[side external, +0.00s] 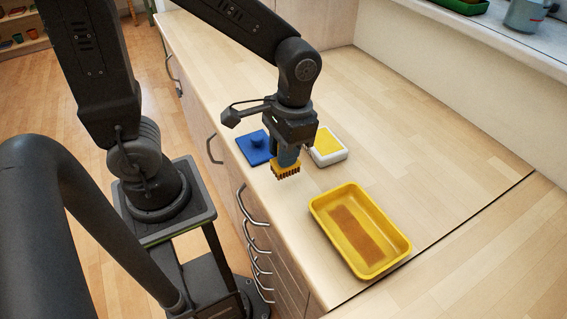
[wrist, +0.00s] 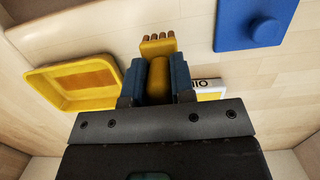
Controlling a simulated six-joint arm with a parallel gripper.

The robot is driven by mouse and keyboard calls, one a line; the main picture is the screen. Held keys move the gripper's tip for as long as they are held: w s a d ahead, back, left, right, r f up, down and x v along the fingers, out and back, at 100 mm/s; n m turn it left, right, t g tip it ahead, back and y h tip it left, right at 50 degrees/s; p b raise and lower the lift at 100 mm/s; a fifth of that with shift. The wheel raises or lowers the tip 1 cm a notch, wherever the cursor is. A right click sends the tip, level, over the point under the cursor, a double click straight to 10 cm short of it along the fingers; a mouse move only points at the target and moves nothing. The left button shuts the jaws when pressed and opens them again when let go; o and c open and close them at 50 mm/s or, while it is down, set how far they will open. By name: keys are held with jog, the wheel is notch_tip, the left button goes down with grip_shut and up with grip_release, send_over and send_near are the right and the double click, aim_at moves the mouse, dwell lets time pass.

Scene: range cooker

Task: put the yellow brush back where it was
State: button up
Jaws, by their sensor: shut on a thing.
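The yellow brush (side external: 286,172) has a yellow head with brown bristles. My gripper (side external: 288,157) is shut on its handle and holds it bristles down above the counter, between the blue lidded piece and the yellow tray. In the wrist view the brush (wrist: 158,60) sits between the two blue fingers of my gripper (wrist: 159,80). The yellow tray (side external: 398,240) lies on the counter to the right, with a brown-orange rectangle on its floor. The tray also shows at the left in the wrist view (wrist: 35,80). I cannot tell the height of the bristles above the wood.
A blue square piece with a knob (side external: 254,146) lies left of my gripper. Drawer handles (side external: 247,205) run along the counter front. The counter beyond is clear.

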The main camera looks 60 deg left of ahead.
jog(key=shift+f, duration=2)
jog(key=shift+f, duration=0.1)
jog(key=o, duration=0.9)
jog(key=r, duration=0.4)
jog(key=w+r, duration=0.1)
jog(key=r, duration=0.6)
jog(key=shift+w+r, duration=0.35)
jog(key=shift+w, duration=0.05)
jog(key=shift+r, duration=0.25)
jog(key=shift+s+a+r+t, duration=0.5)
jog(key=shift+s+a+t, duration=0.35)
jog(key=shift+t, duration=0.4)
jog(key=shift+s+a+r+t, duration=0.5)
jog(key=shift+s+a+t, duration=0.2)
jog(key=shift+s+t, duration=0.4)
jog(key=shift+s+a+r+t, duration=0.5)
jog(key=shift+s+a+t, duration=0.3)
jog(key=shift+t, duration=0.55)
